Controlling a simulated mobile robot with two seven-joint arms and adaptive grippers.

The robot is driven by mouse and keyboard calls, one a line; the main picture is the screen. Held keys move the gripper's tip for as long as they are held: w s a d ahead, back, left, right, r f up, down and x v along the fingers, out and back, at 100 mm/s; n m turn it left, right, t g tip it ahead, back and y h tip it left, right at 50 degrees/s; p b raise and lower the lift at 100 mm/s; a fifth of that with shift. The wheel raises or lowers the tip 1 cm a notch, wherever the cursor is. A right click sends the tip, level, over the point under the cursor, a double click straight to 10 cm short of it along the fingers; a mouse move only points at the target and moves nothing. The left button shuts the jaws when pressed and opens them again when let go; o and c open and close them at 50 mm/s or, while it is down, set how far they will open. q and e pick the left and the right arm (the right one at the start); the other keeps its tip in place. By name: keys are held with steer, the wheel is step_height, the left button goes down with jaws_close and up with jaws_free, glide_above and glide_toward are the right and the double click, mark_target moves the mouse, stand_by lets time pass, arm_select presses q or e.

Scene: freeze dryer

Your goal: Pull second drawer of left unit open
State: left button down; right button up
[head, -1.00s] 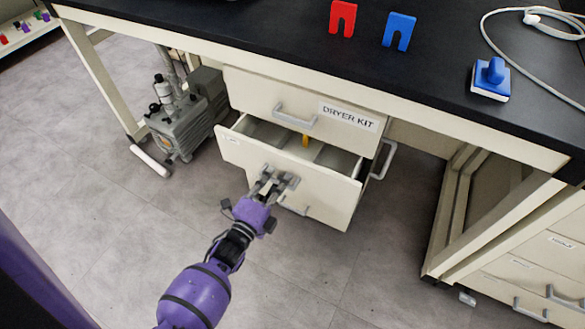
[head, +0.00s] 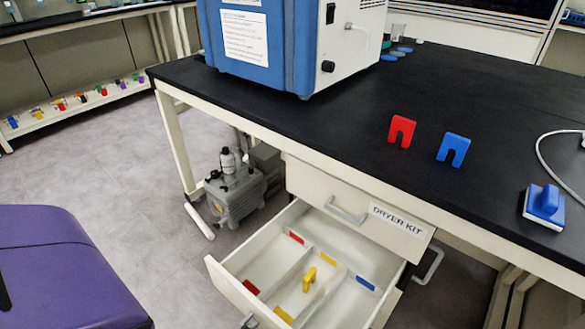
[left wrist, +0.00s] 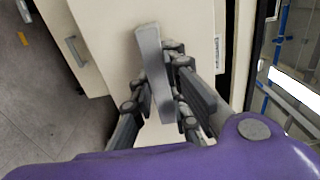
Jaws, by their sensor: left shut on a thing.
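The second drawer (head: 225,283) of the left unit stands far open below the shut top drawer (head: 315,190) labelled DRYER KIT. Its inside shows divided compartments with red, yellow and blue strips and an upright yellow notched piece (head: 310,279). In the left wrist view, the drawer's cream front (left wrist: 112,35) is close, and my left gripper (left wrist: 165,85) has its fingers around the grey bar handle (left wrist: 152,70), shut on it. In the head view the drawer's lower front runs out of the frame, and the grip is largely out of sight. My right gripper is not in view.
The black bench (head: 330,115) above carries a blue machine (head: 275,50), red (head: 401,130) and blue (head: 453,148) notched pieces and a blue-topped block (head: 544,205). A grey pump (head: 235,190) stands on the floor left of the drawers.

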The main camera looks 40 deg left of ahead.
arm_select(q)
steer(key=s, duration=0.2)
steer(key=shift+s, duration=0.3)
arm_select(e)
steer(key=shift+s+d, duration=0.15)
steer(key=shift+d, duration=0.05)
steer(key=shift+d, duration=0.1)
arm_select(q)
steer(key=c, duration=1.7)
jaws_free()
steer(key=shift+w, duration=0.1)
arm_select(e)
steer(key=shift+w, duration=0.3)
